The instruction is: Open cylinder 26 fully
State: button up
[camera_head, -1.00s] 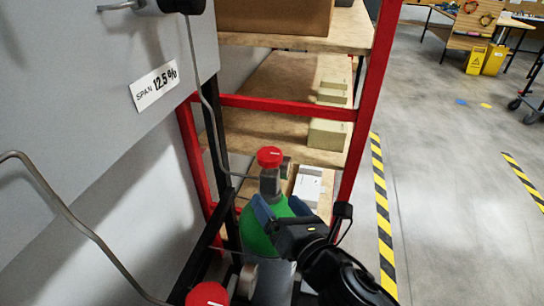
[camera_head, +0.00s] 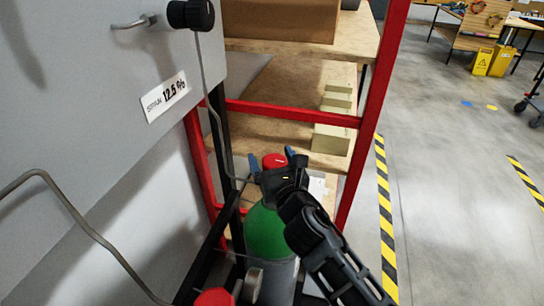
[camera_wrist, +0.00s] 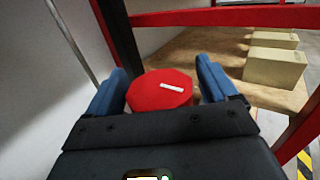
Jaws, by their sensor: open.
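A gas cylinder with a green shoulder (camera_head: 265,232) and grey body stands beside the grey cabinet. Its red valve knob (camera_head: 273,161) is at the top; the number is not readable. In the wrist view the red knob (camera_wrist: 160,90), with a white mark on top, lies between my blue fingertips. My gripper (camera_head: 271,163) is open, with one finger on each side of the knob. Gaps show between the fingers and the knob, though contact lower down is hidden. The valve body is mostly hidden behind my gripper. A second red knob (camera_head: 214,298) shows at the bottom edge.
The cabinet (camera_head: 90,70) with a "SPAN 12.5 %" label (camera_head: 165,96) and a thin metal pipe stands at left. A red-framed shelf (camera_head: 290,110) with boxes (camera_head: 333,139) is behind the cylinder. Open floor (camera_head: 440,190) lies at right.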

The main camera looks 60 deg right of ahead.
jog(key=c, duration=1)
jog(key=shift+o, duration=0.2)
